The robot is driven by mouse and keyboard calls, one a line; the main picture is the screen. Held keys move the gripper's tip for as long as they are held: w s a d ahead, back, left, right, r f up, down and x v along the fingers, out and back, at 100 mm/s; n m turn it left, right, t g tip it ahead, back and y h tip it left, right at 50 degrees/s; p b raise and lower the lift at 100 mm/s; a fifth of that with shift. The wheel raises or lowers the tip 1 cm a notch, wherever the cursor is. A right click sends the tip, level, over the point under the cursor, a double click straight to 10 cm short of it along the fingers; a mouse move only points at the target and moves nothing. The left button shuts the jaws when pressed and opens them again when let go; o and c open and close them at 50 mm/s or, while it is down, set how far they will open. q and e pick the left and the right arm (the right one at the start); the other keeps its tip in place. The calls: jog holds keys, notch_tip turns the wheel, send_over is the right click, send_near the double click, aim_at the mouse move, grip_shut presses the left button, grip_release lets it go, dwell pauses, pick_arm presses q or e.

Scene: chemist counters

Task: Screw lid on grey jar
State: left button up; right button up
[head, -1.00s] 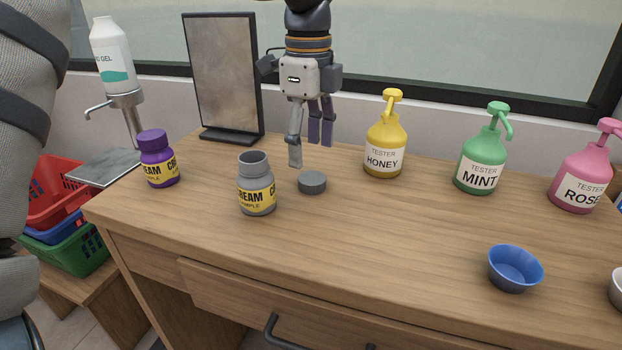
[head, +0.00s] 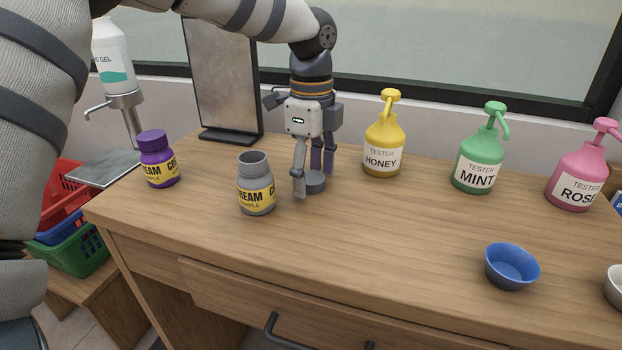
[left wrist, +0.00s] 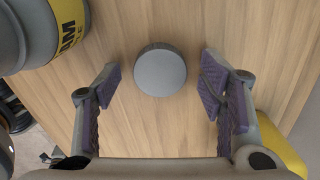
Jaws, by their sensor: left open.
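The grey jar (head: 256,186) with a yellow label stands upright and open-topped on the wooden counter. Its grey lid (head: 317,183) lies flat on the counter to the right of the jar, apart from it. My left gripper (head: 314,180) points down at the lid, its fingers open on either side and partly hiding it. In the left wrist view the lid (left wrist: 160,70) lies between and a little beyond the open fingers, with clear gaps on both sides. The jar (left wrist: 38,30) shows at the upper left there. My right gripper is not in view.
A purple lidded jar (head: 157,160) stands at the left. A mirror (head: 224,75) is behind. Yellow (head: 383,148), green (head: 480,160) and pink (head: 578,178) pump bottles line the back right. A blue bowl (head: 511,267) sits at front right. The counter's front middle is clear.

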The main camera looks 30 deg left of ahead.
pick_arm(q)
jog(key=shift+c, duration=0.3)
jog(key=c, duration=0.8)
jog(key=shift+r, duration=0.55)
jog(key=s+d+r, duration=0.2)
jog(key=s+r, duration=0.1)
jog(key=r, duration=0.1)
jog(key=s+d+r, duration=0.3)
jog(key=s+r, duration=0.1)
jog(key=s+d+r, duration=0.3)
jog(key=s+r, duration=0.1)
jog(key=shift+s+d, duration=0.1)
jog(key=shift+d, duration=0.15)
